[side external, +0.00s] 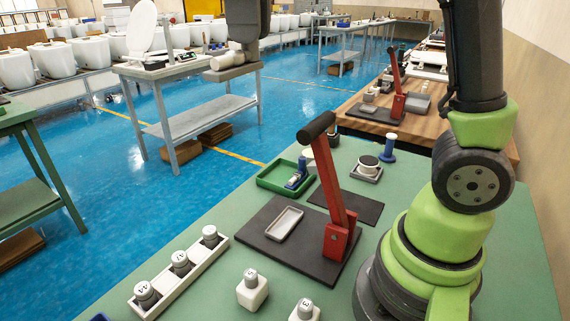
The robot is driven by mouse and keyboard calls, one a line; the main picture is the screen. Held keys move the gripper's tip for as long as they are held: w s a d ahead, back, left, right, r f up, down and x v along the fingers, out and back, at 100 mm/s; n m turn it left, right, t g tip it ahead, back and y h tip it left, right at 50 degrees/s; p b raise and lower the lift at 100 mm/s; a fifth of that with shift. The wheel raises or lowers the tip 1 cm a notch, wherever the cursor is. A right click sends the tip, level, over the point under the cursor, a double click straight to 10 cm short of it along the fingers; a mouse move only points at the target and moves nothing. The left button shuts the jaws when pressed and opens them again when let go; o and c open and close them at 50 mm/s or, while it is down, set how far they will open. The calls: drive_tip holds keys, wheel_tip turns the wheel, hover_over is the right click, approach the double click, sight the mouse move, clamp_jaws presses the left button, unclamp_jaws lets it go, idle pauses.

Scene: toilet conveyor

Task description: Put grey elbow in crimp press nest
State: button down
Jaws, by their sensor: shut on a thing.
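The crimp press has a dark base plate (268,252), a red lever (335,190) with a black handle, and a red bracket at its foot. Its lever stands raised and leans to the left. A light grey, shallow rectangular nest (284,223) lies on the plate, left of the lever, and looks empty. I cannot make out a grey elbow on the green bench. My arm rises from the right of the bench and leaves the picture at the top.
A white rack (190,277) holds several numbered capped pieces at the front left. Two more numbered pieces (252,290) stand beside it. A green tray (272,183), a small round-topped fixture (368,168) and a blue spool (388,147) stand behind the press.

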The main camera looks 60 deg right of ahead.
drive_tip(key=shift+s+a+f, duration=0.15)
drive_tip(key=shift+a+f, duration=0.05)
drive_tip(key=shift+a, duration=0.45)
drive_tip(key=shift+s+a+f, duration=0.1)
drive_tip(key=shift+a+f, duration=0.1)
drive_tip(key=shift+a, duration=0.4)
wheel_tip(320, 180, down, 31)
drive_tip(key=shift+r, duration=0.1)
drive_tip(key=d, duration=0.9)
drive_tip(key=shift+w+d, duration=0.1)
drive_tip(key=d, duration=0.4)
drive_tip(key=shift+d, duration=0.15)
drive_tip(key=shift+a+f, duration=0.2)
drive_tip(key=shift+f, duration=0.5)
drive_tip(key=c, duration=1)
unclamp_jaws()
drive_tip(key=shift+f, duration=0.15)
